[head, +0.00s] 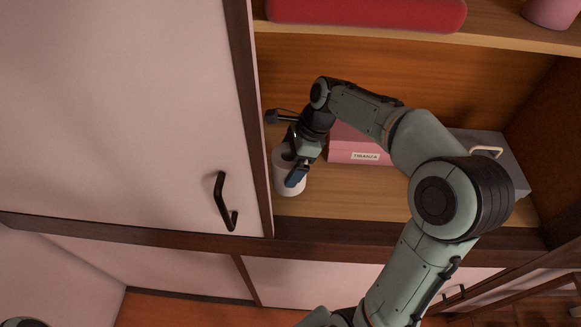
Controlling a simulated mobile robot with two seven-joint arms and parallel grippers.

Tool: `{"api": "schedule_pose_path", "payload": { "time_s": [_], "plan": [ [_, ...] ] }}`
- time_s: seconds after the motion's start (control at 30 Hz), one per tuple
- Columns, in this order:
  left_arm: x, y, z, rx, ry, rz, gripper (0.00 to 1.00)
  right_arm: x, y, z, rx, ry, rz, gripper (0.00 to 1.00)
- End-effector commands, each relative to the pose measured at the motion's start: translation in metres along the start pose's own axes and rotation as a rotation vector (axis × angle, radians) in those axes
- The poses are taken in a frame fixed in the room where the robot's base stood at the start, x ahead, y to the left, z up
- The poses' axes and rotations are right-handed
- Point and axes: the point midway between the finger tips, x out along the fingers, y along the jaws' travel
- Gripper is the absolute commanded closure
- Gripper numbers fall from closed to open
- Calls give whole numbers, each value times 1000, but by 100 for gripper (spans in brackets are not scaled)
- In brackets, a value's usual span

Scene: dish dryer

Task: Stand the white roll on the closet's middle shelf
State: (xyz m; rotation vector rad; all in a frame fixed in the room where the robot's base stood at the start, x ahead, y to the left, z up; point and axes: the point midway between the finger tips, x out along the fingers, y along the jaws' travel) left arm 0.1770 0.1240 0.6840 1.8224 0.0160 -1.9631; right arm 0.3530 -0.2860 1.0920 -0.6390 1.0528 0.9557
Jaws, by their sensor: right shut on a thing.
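The white roll (289,185) is upright on or just above the wooden shelf (340,203) of the closet, close to the left side panel. Whether its base touches the board is hard to tell. My right gripper (294,172) is shut on the roll at its upper rim, and the fingers hide part of it. A small part of my left arm shows at the bottom left edge; the left gripper is not in view.
A pink box (352,148) with a label and a grey case (502,157) with a light handle stand to the right on the same shelf. A red object (365,12) lies on the board above. The closed door (130,110) with a black handle is at left.

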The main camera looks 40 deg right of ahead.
Motion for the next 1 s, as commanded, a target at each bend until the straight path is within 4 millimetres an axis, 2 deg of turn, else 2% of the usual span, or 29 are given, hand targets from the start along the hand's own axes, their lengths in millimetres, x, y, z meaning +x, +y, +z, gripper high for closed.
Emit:
{"api": "schedule_pose_path", "payload": {
  "time_s": [0.3, 0.63, 0.67, 0.9, 1.0],
  "plan": [
    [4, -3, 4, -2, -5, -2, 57, 34, 2, -15, 1, 2, 4, 38],
    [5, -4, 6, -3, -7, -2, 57, 36, 1, -16, 0, 1, 3, 38],
    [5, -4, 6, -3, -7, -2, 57, 36, 1, -16, 0, 2, 3, 1],
    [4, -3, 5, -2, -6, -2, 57, 35, 1, -15, 0, 1, 2, 0],
    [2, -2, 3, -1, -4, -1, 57, 28, 0, -14, 0, 1, 0, 0]
  ]
}}
